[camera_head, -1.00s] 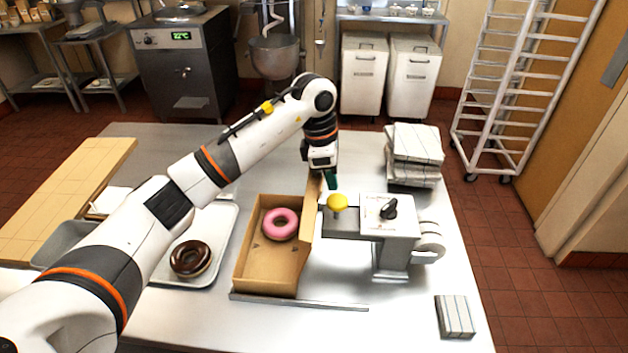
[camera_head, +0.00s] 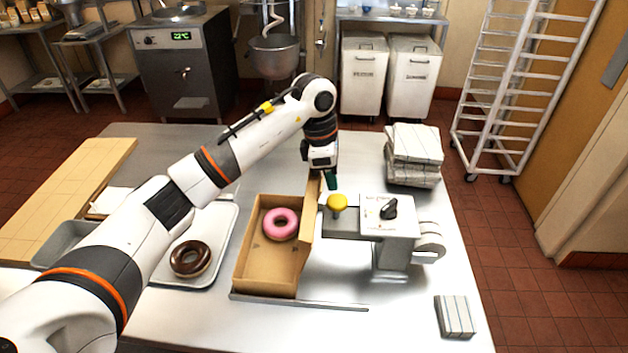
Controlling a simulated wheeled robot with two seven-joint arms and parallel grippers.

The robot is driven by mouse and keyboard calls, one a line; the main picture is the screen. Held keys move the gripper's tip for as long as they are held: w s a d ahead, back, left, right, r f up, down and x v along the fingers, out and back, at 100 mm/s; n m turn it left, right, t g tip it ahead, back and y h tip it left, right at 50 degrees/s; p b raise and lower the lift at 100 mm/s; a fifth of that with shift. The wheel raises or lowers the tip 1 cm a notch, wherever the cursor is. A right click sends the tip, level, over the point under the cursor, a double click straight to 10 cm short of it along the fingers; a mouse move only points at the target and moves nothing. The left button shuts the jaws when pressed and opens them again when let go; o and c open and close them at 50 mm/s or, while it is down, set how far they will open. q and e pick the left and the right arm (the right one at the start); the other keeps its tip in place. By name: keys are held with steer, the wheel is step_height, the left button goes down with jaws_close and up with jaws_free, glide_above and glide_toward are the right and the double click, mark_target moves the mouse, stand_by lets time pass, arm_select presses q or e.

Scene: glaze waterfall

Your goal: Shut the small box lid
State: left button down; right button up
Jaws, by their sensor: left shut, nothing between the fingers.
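A small brown cardboard box (camera_head: 268,279) stands open near the middle of the steel table, with a pink ring donut (camera_head: 281,224) inside it. Its lid (camera_head: 305,240) stands raised along the box's right side, seen nearly edge-on. My right gripper is not in view.
A tray (camera_head: 218,252) with a chocolate donut (camera_head: 190,258) lies left. Flat stacked boxes (camera_head: 413,156) are at the back right, and a small packet (camera_head: 455,316) lies front right. A metal strip (camera_head: 300,301) runs before the box.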

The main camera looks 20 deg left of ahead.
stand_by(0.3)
arm_select(q)
steer(key=s+a+b, duration=0.1)
steer(key=s+a, duration=0.1)
steer(key=a, duration=0.7)
steer(key=shift+s+a+b, duration=0.25)
steer(key=shift+s+b, duration=0.1)
steer(key=shift+s, duration=0.05)
stand_by(0.8)
stand_by(0.6)
step_height(320, 180, up, 6)
steer(key=p, duration=0.3)
steer(key=shift+p, duration=0.35)
stand_by(0.4)
